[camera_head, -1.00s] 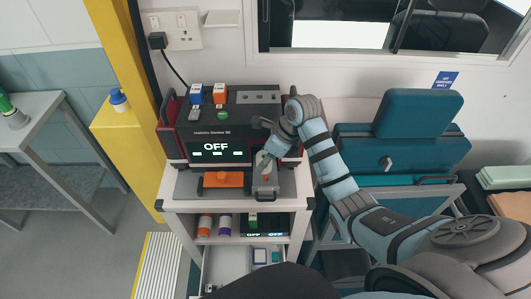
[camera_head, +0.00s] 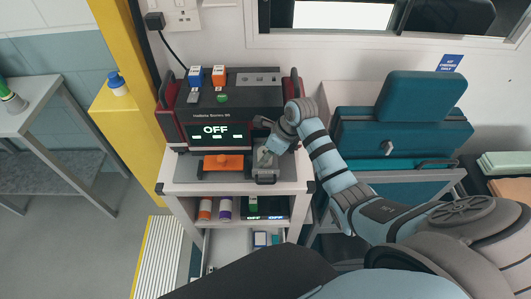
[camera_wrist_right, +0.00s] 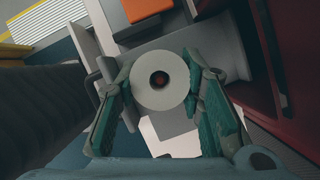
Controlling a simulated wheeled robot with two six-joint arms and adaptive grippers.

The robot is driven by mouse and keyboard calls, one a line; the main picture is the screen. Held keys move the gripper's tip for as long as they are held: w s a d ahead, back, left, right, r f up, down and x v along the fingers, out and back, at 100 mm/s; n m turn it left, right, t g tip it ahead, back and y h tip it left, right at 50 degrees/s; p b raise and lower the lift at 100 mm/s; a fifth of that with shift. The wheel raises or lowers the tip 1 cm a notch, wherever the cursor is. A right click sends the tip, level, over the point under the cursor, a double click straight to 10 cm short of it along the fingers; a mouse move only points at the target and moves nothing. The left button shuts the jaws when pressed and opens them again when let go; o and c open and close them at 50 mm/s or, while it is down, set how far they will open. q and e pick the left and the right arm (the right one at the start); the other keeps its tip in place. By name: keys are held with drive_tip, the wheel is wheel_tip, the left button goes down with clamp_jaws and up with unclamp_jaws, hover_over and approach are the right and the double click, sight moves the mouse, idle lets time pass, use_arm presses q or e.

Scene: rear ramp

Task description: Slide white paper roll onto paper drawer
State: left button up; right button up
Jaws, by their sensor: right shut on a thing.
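The white paper roll (camera_wrist_right: 140,90) shows end-on in the right wrist view, with a dark round hole and a small reddish spot inside it. My right gripper (camera_wrist_right: 160,88) is shut on the roll, one green-padded finger on each side. In the head view, my right gripper (camera_head: 266,153) is over the grey paper drawer (camera_head: 265,179), which sticks out at the front of the defibrillator. The gripper mostly hides the roll there. I cannot tell how far the roll is above the drawer or whether its hole is around a spindle. My left gripper is not in view.
The defibrillator (camera_head: 222,115) with its OFF screen stands behind the drawer on a white shelf unit (camera_head: 179,187). An orange-handled paddle (camera_head: 223,163) lies just left of the drawer. A teal seat (camera_head: 400,145) is to the right, and a yellow post (camera_head: 128,60) is to the left.

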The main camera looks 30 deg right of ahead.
drive_tip(key=shift+f, duration=0.2)
idle(0.4)
drive_tip(key=o, duration=1.2)
drive_tip(key=shift+o, duration=0.2)
drive_tip(key=shift+r, duration=0.1)
